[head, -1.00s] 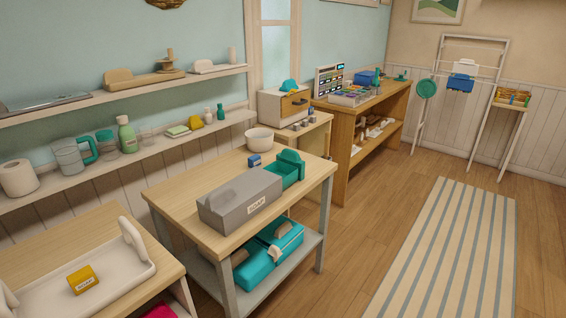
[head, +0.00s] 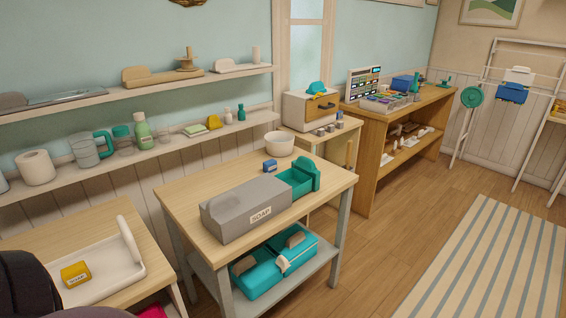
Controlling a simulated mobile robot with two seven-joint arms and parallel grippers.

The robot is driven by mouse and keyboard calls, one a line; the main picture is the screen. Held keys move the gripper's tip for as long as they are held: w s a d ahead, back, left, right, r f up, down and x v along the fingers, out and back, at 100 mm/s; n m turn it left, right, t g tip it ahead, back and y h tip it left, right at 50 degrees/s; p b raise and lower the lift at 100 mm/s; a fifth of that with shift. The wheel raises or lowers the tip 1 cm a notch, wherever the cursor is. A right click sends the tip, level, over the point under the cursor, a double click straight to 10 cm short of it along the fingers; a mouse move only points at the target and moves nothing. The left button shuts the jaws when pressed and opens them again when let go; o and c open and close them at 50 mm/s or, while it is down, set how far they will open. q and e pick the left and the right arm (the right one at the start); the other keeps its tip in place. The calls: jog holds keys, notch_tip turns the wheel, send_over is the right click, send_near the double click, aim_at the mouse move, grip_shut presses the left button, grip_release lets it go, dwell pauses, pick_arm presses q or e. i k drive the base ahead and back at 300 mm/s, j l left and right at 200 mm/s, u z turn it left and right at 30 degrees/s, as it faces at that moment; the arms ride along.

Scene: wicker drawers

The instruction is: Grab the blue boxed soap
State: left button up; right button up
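A small blue box (head: 270,166), which looks like the blue boxed soap, stands on the wooden top of the middle table (head: 190,192). It is just in front of a white bowl (head: 279,144) and behind the grey box labelled SOAP (head: 246,210). A teal open holder (head: 300,181) is to its right. No gripper shows in the head view. A dark rounded shape at the lower left edge appears to be part of my own arm.
A white tray (head: 127,272) with a yellow soap box (head: 76,274) sits on the near left table. Teal containers (head: 270,272) lie on the middle table's lower shelf. Wall shelves run behind. Open floor with a striped rug (head: 490,265) lies to the right.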

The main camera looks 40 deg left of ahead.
aim_at(270, 166)
jog(key=i, duration=2.6)
jog(key=i+u, duration=0.1)
jog(key=i, duration=0.5)
jog(key=i+l+u, duration=0.15)
jog(key=i, duration=0.45)
jog(key=u, duration=2.8)
